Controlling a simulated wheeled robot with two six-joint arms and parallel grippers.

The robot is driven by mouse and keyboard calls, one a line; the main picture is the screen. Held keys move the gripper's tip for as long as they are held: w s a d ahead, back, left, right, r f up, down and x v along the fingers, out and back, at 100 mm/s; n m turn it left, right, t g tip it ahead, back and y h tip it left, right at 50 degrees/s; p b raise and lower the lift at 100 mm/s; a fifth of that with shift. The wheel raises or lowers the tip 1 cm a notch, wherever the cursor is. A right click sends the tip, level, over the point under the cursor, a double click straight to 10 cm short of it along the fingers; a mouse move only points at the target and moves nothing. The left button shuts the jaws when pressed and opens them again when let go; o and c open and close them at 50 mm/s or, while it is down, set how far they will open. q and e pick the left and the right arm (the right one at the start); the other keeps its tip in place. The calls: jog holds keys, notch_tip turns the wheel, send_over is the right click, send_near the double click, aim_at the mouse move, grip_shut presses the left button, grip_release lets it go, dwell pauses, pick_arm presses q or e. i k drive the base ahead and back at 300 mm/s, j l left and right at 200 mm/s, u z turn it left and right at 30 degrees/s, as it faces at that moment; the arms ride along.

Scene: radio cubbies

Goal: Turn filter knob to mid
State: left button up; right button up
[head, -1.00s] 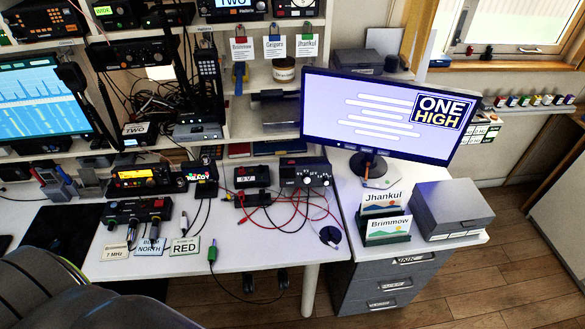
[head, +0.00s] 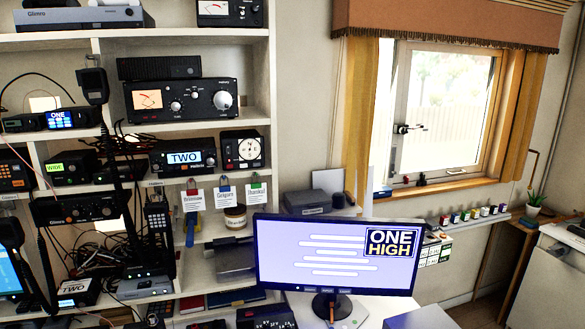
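No knob with a readable "filter" label shows in the head view. A small black radio with a green display reading WIDE (head: 70,168) sits on the left shelf. Its knob is too small to read for position. A large black radio (head: 182,100) with an orange meter has a big silver knob (head: 222,99) and smaller knobs. A radio reading TWO (head: 183,157) stands below it, beside a dial unit (head: 242,149). A radio reading ONE (head: 67,119) is at the left. Neither of my grippers is in view.
A monitor reading ONE HIGH (head: 335,255) stands on the desk in front of the shelves. A handheld radio (head: 158,225) and dark cables stand in front of the left shelves. A window (head: 440,120) is at right.

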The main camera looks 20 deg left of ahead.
aim_at(74, 166)
jog(key=u, duration=1.7)
